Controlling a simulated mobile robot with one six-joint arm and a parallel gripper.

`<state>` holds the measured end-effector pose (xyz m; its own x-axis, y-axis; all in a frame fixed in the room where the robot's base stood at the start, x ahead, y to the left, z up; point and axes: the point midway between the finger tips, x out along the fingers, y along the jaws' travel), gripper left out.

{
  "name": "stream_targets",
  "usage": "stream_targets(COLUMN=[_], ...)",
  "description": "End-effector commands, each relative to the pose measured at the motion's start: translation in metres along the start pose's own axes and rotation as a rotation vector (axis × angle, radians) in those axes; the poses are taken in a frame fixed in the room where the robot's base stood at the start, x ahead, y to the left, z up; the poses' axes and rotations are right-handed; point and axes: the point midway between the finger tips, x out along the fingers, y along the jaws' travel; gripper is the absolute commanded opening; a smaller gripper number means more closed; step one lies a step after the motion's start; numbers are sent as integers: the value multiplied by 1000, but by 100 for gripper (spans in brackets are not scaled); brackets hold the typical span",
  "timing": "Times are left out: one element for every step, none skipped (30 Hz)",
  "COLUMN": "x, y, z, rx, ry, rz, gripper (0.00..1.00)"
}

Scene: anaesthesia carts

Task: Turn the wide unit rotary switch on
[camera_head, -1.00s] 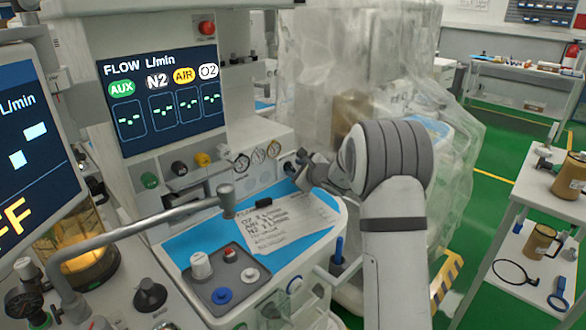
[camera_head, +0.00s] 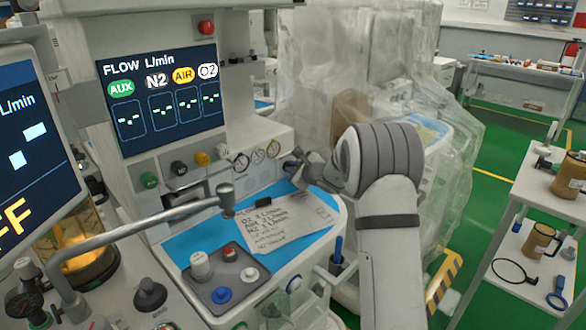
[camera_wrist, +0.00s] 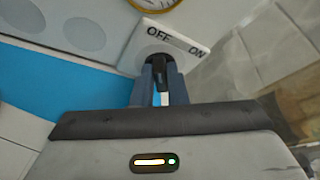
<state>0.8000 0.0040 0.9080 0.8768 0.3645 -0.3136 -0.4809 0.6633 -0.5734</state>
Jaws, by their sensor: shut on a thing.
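The rotary switch is a black knob (camera_wrist: 158,66) on a white plate (camera_wrist: 185,42) marked OFF and ON in the wrist view. My gripper (camera_wrist: 161,82) is shut on the knob, with a blue-grey finger on each side of it. The fingers and wrist hide part of the knob, so its exact setting is hard to tell. In the head view my gripper (camera_head: 296,168) is at the right end of the wide unit's front panel (camera_head: 228,142), beside the gauges. The switch is mostly hidden there.
A blue work surface (camera_head: 190,255) with a written sheet (camera_head: 285,225) lies below my gripper. A metal arm tube (camera_head: 140,225) crosses at left. Plastic-draped equipment (camera_head: 315,70) stands close behind my arm. A shelf cart (camera_head: 530,190) is at right.

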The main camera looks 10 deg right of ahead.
Motion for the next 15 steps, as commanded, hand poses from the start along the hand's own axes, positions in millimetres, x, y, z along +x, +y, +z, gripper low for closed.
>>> stream_targets(x=[0, 0, 0, 0, 0, 0, 0, 0, -1, -1, -1, -1, -1, -1, -2], y=[0, 0, 0, 0, 0, -1, -1, -1, -2, -3, -3, -4, -5, -5, -6], z=[0, 0, 1, 1, 1, 1, 2, 2, 2, 3, 3, 4, 4, 4, 4], rx=[0, 0, 2, 4, 7, 12, 17, 24, 35, 45, 58, 76, 91, 109, 134], ry=[0, 0, -1, -1, -1, -1, -1, -1, -1, -1, 0, 0, 0, 1, 1], rz=[0, 0, 2, 3, 4, 6, 8, 11, 16, 21, 25, 33, 40, 47, 58], gripper=[0, 0, 0, 0, 0, 0, 0, 0, 0, 0, 0, 0, 0, 0, 0])
